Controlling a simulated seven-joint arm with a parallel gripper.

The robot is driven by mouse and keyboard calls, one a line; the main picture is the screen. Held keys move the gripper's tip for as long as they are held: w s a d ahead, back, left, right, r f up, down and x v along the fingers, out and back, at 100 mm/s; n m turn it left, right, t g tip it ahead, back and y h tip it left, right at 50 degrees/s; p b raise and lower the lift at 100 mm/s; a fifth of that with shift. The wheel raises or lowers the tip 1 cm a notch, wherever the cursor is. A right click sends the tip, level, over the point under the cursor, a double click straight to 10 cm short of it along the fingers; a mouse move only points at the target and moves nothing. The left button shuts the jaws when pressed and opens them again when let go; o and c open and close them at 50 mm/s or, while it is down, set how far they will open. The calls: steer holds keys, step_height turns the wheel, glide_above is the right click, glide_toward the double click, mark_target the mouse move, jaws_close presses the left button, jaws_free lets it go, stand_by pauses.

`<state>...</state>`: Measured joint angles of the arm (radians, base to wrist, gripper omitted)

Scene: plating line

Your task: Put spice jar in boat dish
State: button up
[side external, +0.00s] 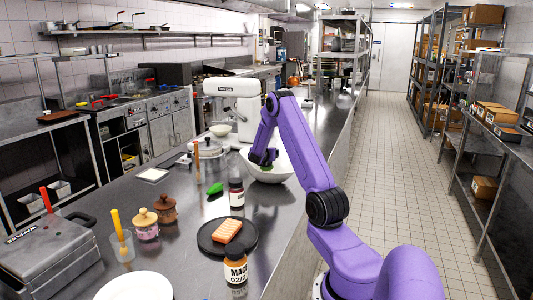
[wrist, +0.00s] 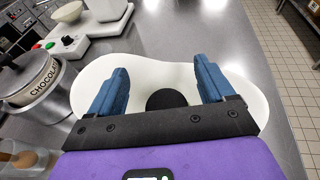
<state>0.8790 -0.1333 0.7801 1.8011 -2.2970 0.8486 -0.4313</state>
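The white boat dish (side external: 283,172) stands on the steel counter. It also shows in the wrist view (wrist: 150,66), under my gripper. My gripper (wrist: 163,88) is over the dish, its two blue fingers wide apart. A dark round top (wrist: 166,99), like a jar lid, shows between the fingers with gaps on both sides; its lower part is hidden by my gripper. In the side view my gripper (side external: 263,157) reaches down into the dish and hides what is inside. A dark-capped jar with dark red contents (side external: 236,193) and a MACE jar (side external: 237,269) stand on the counter.
A black plate (side external: 212,245) with an orange block (side external: 227,230) lies left of my arm. A green item (side external: 215,188), a pink pot (side external: 146,225) and a brown pot (side external: 165,209) stand nearby. A white mixer (side external: 235,100) is behind the dish. A CHOCOLATE pot (wrist: 30,80) is at left in the wrist view.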

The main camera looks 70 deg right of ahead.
steer(key=shift+r, duration=0.55)
steer(key=a+r+m+y, duration=0.1)
steer(key=a+r+m, duration=0.1)
steer(key=a, duration=1.1)
steer(key=a+r+m+y, duration=0.2)
steer(key=a+r, duration=0.1)
steer(key=a, duration=1.1)
steer(key=s+a+f+m+y, duration=0.1)
steer(key=s+a+y, duration=0.1)
steer(key=a, duration=0.6)
steer(key=s+a+m+y, duration=0.1)
steer(key=s+a+y, duration=0.2)
steer(key=s+a, duration=0.2)
steer(key=s+a+f+m+y, duration=0.1)
steer(key=s+a, duration=0.3)
steer(key=a, duration=0.7)
steer(key=shift+a+f+y, duration=0.3)
steer(key=shift+a+y, duration=0.1)
steer(key=shift+y, duration=0.4)
steer(key=s+a+g+y, duration=0.2)
steer(key=s+a+y, duration=0.2)
steer(key=s+a, duration=0.4)
steer(key=s, duration=0.5)
steer(key=shift+s+a+m+g, duration=0.25)
steer(key=shift+a+m+g, duration=0.05)
steer(key=shift+a, duration=0.1)
